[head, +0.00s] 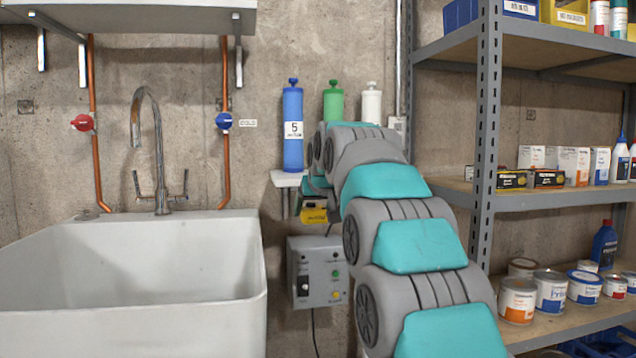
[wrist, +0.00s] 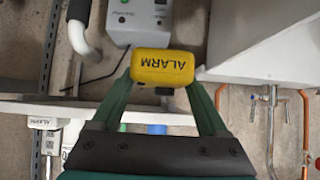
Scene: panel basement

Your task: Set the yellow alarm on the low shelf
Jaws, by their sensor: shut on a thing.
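The yellow alarm (wrist: 163,66), a small block marked ALARM, is held between the fingertips of my gripper (wrist: 160,80) in the wrist view. In the head view the alarm (head: 314,215) shows just below the level of a small white wall shelf (head: 287,180), partly hidden by my arm. In the wrist view, which is turned over, the shelf (wrist: 60,109) runs behind my fingers. A tag reading ALARM (wrist: 39,122) is at its left there. I cannot tell whether the alarm touches the shelf.
Blue (head: 292,130), green (head: 333,102) and white (head: 371,105) bottles stand along the shelf. A grey control box (head: 318,272) is on the wall below. A white sink (head: 130,270) is at left. A metal rack (head: 486,150) with cans and boxes is at right.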

